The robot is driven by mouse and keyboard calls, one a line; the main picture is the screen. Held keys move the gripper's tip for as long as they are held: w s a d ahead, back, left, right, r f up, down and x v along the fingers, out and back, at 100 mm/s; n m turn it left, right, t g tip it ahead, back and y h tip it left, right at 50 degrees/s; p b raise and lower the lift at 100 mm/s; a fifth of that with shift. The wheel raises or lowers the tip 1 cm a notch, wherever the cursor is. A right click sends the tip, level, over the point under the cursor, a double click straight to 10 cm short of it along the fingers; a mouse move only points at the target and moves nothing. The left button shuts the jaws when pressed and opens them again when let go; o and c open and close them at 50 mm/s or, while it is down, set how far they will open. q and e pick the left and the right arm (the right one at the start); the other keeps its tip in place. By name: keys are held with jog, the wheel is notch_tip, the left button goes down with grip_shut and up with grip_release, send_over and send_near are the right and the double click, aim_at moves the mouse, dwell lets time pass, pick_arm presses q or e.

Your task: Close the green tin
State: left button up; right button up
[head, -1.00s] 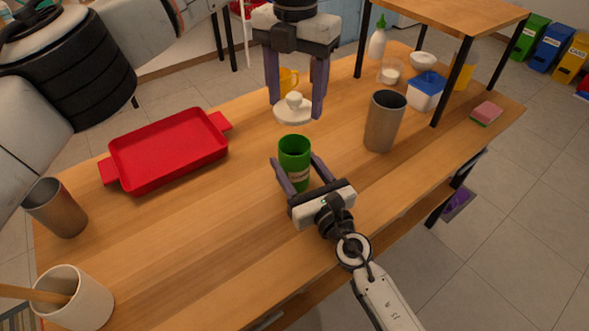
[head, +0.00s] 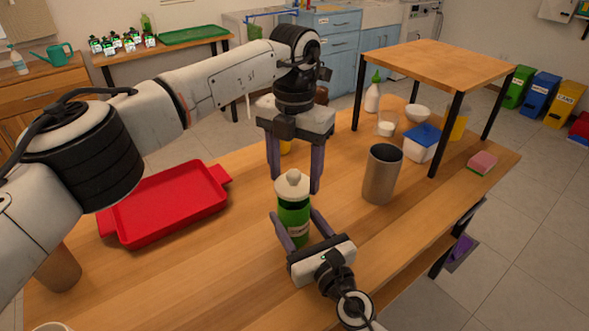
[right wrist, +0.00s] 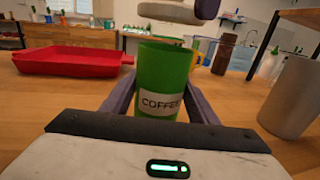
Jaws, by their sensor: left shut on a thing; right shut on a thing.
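The green tin (head: 294,226) stands upright on the table, with a "COFFEE" label facing the right wrist view (right wrist: 160,75). My right gripper (head: 294,236) is shut on the tin, a finger on each side. The white lid (head: 293,188) with a round knob is held by my left gripper (head: 296,183), whose fingers come down on either side of it. In the head view the lid overlaps the tin's top. In the right wrist view the lid (right wrist: 180,10) hangs above the open rim with a gap, slightly to the right.
A red tray (head: 165,205) lies to the left. A tall metal cup (head: 381,175) stands to the right of the tin. A blue-lidded box (head: 422,143), a sponge (head: 482,162) and a raised wooden shelf (head: 440,62) are further right. The table between tray and tin is clear.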

pick_arm(q)
jog(key=shift+f, duration=0.85)
jog(key=shift+f, duration=0.6)
dwell(0.3)
jog(key=o, duration=1.1)
notch_tip(320, 180, up, 12)
